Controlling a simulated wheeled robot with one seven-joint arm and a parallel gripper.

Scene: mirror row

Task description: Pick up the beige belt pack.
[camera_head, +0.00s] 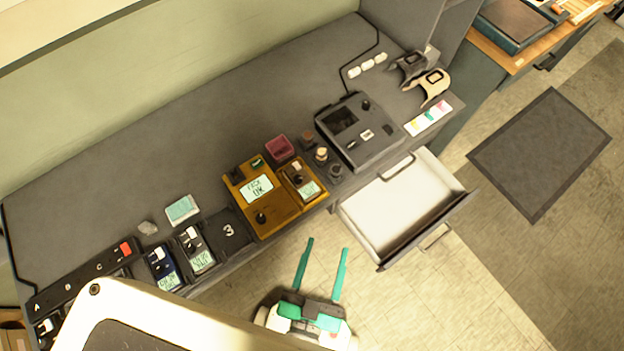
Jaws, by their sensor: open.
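A small pack with a pale grey-beige face, a dark knob and a lit display (199,252) lies near the front edge of the grey counter. It looks closest to the beige belt pack, though its exact colour is hard to tell. A dark blue pack (163,268) lies just left of it, and the dark slot marked 3 (229,231) is on its right. My gripper (327,245) has green fingers spread wide apart with nothing between them. It is in front of the counter, to the right of the pale pack and apart from it.
A mustard tester (263,217) holds a mustard pack (302,184). An open, empty white drawer (400,205) juts out right of my gripper. Black (410,66) and beige (434,84) strapped items stand at the far right. My pale body part hides the lower left.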

